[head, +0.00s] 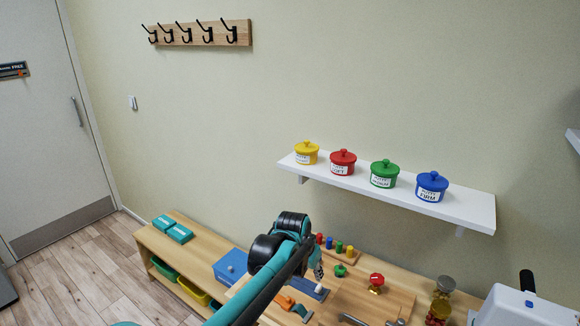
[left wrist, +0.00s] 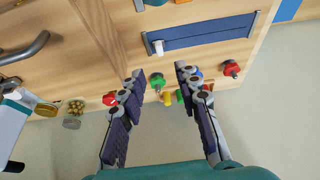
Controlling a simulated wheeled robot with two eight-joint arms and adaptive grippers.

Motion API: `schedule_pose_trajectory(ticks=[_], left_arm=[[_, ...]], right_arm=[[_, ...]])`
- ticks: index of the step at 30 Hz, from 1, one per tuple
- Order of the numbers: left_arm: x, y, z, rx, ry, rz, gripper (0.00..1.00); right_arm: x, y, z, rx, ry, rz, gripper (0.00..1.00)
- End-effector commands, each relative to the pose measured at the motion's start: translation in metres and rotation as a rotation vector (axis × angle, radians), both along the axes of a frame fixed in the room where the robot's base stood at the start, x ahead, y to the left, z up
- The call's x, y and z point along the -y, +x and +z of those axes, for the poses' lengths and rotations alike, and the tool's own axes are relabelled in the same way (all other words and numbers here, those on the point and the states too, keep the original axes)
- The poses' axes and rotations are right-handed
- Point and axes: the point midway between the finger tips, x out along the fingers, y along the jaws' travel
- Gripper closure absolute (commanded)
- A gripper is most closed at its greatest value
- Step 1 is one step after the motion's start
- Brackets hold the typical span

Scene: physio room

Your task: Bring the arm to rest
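My left arm comes in from the bottom of the head view, teal and black, bent over the wooden bench (head: 205,246). My left gripper (head: 316,264) is above the bench, near its back edge, and partly hidden by my own arm there. In the left wrist view the two dark fingers of this gripper (left wrist: 160,74) stand well apart, with nothing between them. Small coloured pieces show beyond the fingertips, lower down on the bench. My right gripper is in neither view.
A white shelf (head: 461,209) on the wall holds yellow (head: 306,154), red (head: 343,163), green (head: 384,175) and blue (head: 432,188) pots. A blue box (head: 230,266), a red knob (head: 376,282) and jars (head: 440,306) stand on the bench. A white case (head: 528,305) is at right.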

Motion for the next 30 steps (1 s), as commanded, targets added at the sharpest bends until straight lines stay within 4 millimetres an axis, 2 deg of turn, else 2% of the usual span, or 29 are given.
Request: schedule_pose_trajectory(ticks=[5,9,14,18,21,24,30], left_arm=[[-0.063,-0.038,0.033,0.033,-0.012,0.11,0.67],[-0.12,-0.083,0.051,0.07,-0.024,0.22,0.67],[-0.175,-0.14,0.055,0.113,-0.039,0.345,0.67],[-0.214,-0.19,0.044,0.151,-0.049,0.448,0.67],[-0.234,-0.221,0.032,0.176,-0.057,0.512,0.67],[-0.248,-0.242,0.019,0.196,-0.061,0.56,0.67],[-0.259,-0.261,0.006,0.214,-0.065,0.604,0.67]], right_arm=[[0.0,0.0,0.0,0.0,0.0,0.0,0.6],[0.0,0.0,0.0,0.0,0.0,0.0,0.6],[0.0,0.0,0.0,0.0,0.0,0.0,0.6],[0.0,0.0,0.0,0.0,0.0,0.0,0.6],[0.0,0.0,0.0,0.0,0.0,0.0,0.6],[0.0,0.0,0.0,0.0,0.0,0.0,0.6],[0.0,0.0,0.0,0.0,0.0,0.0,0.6]])
